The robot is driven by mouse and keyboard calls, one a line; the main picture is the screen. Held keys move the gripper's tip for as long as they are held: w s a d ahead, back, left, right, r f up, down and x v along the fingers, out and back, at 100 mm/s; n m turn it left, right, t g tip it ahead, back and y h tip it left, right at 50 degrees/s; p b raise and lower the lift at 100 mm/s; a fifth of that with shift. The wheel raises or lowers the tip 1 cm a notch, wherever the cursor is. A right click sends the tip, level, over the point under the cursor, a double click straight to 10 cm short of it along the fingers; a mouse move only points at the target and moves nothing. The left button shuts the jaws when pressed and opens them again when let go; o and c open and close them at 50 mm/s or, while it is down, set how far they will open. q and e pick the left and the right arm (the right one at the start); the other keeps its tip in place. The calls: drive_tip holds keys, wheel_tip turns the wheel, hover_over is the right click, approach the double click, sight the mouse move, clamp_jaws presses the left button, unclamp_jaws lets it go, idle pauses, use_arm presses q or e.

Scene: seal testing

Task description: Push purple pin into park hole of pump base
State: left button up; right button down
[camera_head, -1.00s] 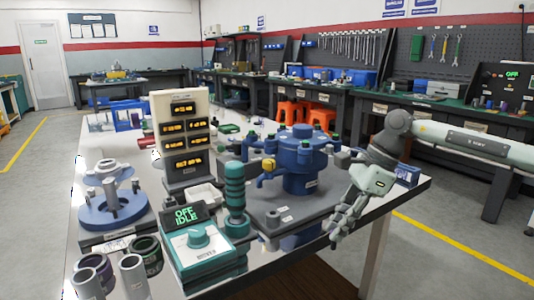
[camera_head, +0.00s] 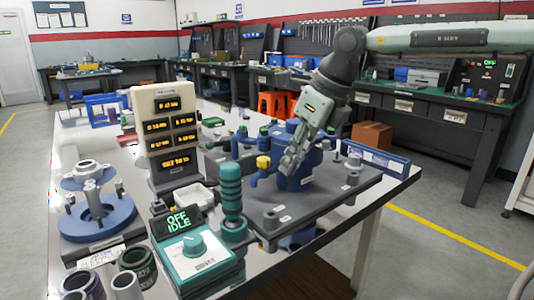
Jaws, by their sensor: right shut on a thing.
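The blue pump (camera_head: 297,180) stands on a grey base plate (camera_head: 335,200) near the right end of the bench. Several small ports and pegs ring it, one with a yellow cap (camera_head: 263,162). My right gripper (camera_head: 288,170) comes down in front of the pump's upper body, tilted, fingers pointing down and left. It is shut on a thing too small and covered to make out. I cannot pick out the purple pin or the park hole. Whether the fingers touch the pump is unclear. My left gripper is not in view.
A teal tester reading "OFF IDLE" (camera_head: 195,250) and a teal ribbed cylinder (camera_head: 231,195) stand left of the base plate. Behind them is a beige display panel (camera_head: 165,125). A blue round fixture (camera_head: 97,222) stands at left. A blue-framed box (camera_head: 378,160) lies behind the plate.

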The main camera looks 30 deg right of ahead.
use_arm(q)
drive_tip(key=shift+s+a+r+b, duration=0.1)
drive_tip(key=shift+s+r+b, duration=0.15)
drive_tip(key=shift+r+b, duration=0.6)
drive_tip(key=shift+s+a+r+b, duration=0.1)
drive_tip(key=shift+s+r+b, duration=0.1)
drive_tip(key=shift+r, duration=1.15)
use_arm(e)
drive_tip(key=shift+m, duration=0.3)
drive_tip(key=shift+w+a+f, duration=0.25)
drive_tip(key=shift+a+f, duration=0.35)
drive_tip(key=shift+w+a+f, duration=0.25)
drive_tip(key=shift+a+f, duration=0.35)
drive_tip(key=shift+f, duration=0.05)
drive_tip(key=shift+w+a+f, duration=0.25)
drive_tip(key=shift+a+f, duration=0.35)
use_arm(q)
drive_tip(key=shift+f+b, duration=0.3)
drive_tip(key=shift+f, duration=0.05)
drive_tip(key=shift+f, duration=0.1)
use_arm(e)
drive_tip(key=shift+f, duration=0.1)
use_arm(q)
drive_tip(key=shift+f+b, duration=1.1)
drive_tip(key=shift+b, duration=0.15)
use_arm(e)
drive_tip(key=shift+f, duration=1.05)
